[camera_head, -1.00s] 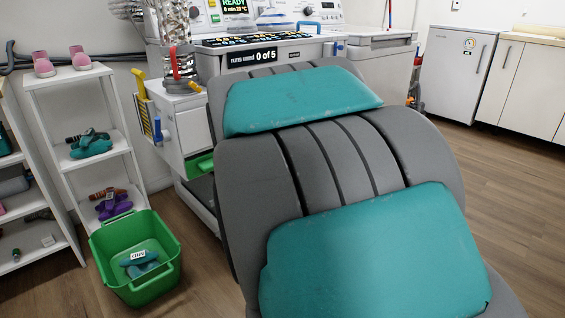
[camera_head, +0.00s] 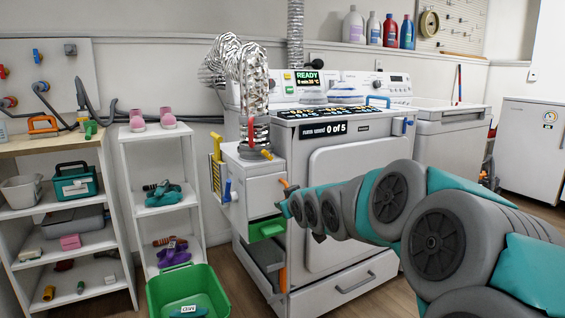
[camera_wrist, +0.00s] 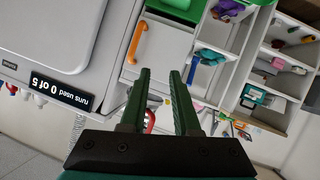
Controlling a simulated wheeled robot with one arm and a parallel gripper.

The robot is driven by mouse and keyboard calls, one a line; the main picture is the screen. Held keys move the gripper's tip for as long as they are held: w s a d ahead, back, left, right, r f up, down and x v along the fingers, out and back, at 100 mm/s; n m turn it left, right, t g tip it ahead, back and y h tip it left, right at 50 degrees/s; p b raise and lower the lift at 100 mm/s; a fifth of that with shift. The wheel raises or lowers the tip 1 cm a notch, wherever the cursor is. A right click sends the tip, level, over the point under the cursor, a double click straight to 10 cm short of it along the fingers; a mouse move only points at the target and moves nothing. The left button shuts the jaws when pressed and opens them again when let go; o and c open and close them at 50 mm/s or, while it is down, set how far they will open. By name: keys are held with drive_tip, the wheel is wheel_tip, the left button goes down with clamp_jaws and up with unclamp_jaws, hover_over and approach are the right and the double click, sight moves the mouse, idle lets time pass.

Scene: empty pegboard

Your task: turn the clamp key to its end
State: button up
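A silver foil hose (camera_head: 254,85) comes down onto a white box (camera_head: 255,185) beside the white machine. A dark clamp band (camera_head: 257,130) circles its foot, with an upright red bar (camera_head: 250,133) and a small orange-yellow piece (camera_head: 267,154) beside it. I cannot tell surely which one is the key. My gripper (camera_head: 284,207) is in front of the box's right side, lower than the clamp. In the wrist view my gripper (camera_wrist: 160,74) has its two green fingers apart with nothing held. A red loop (camera_wrist: 150,120) shows partly behind the left finger.
An orange handle (camera_wrist: 137,42) is on the box panel near my fingertips. A green drawer (camera_head: 267,229) sits below. Yellow and blue parts (camera_head: 217,165) stick out at the box's left. A green basket (camera_head: 188,290) and shelves (camera_head: 130,200) stand left.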

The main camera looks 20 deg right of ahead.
sight(266, 155)
drive_tip(key=w+r+m+t, duration=0.1)
drive_tip(key=w+r+m, duration=0.1)
drive_tip(key=w+r+m+t+y, duration=0.1)
drive_tip(key=w+r+m+t, duration=0.1)
drive_tip(key=w+m, duration=0.1)
drive_tip(key=shift+r+t, duration=0.2)
drive_tip(key=shift+t, duration=0.1)
drive_tip(key=c, duration=0.3)
drive_tip(key=d+r+m+t+h, duration=0.1)
drive_tip(key=d+m, duration=0.1)
drive_tip(key=m, duration=0.1)
drive_tip(key=w+d+r+m+t+h, duration=0.1)
drive_tip(key=m, duration=0.1)
drive_tip(key=w+d+r+m+t+p, duration=0.1)
drive_tip(key=d+r+m, duration=0.1)
drive_tip(key=m, duration=0.1)
drive_tip(key=shift+d+m+h, duration=0.3)
drive_tip(key=shift+d+h, duration=0.05)
drive_tip(key=shift+h, duration=0.05)
clamp_jaws()
drive_tip(key=w+a+p, duration=0.1)
drive_tip(key=w+p, duration=0.1)
drive_tip(key=w, duration=0.7)
drive_tip(key=shift+a+f, duration=0.15)
drive_tip(key=shift+f, duration=0.05)
drive_tip(key=shift+w, duration=0.15)
